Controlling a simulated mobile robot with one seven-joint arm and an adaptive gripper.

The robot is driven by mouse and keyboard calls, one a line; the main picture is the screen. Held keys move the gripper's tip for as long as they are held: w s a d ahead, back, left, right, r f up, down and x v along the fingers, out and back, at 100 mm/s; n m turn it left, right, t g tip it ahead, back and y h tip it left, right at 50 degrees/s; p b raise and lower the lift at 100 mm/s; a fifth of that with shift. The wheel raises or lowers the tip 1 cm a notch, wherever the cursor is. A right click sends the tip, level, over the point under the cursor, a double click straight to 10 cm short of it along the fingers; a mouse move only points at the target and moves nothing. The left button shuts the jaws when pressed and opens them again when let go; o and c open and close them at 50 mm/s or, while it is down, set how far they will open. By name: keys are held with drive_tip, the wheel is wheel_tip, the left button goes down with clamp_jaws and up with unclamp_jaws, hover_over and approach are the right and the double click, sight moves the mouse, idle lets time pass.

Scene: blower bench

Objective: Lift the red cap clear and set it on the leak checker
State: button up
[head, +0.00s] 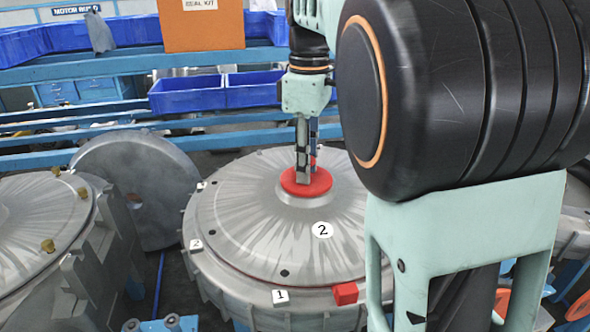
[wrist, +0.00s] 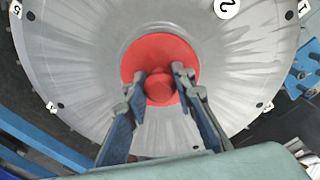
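The red cap (head: 318,186) is a round disc with a raised knob. It sits at the centre of the large grey domed cover (head: 255,215). My gripper (head: 305,172) points straight down at it, with its fingertips low over the disc. In the wrist view the fingers of my gripper (wrist: 160,78) stand on either side of the knob of the red cap (wrist: 160,53). They look very close to the knob, but I cannot tell whether they press on it. I see no gap between the cap and the cover. I cannot make out the leak checker.
A red block (head: 345,293) and numbered tags lie around the cover's rim. A grey round plate (head: 140,185) leans at the left, beside another grey housing (head: 45,235). Blue bins (head: 187,93) and an orange box (head: 203,30) stand on the rack behind. My arm hides the right side.

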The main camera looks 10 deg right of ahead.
clamp_jaws()
drive_tip(key=shift+r+p, duration=0.7)
drive_tip(key=shift+p, duration=0.1)
drive_tip(key=shift+r+p, duration=1.55)
drive_tip(key=shift+p, duration=0.1)
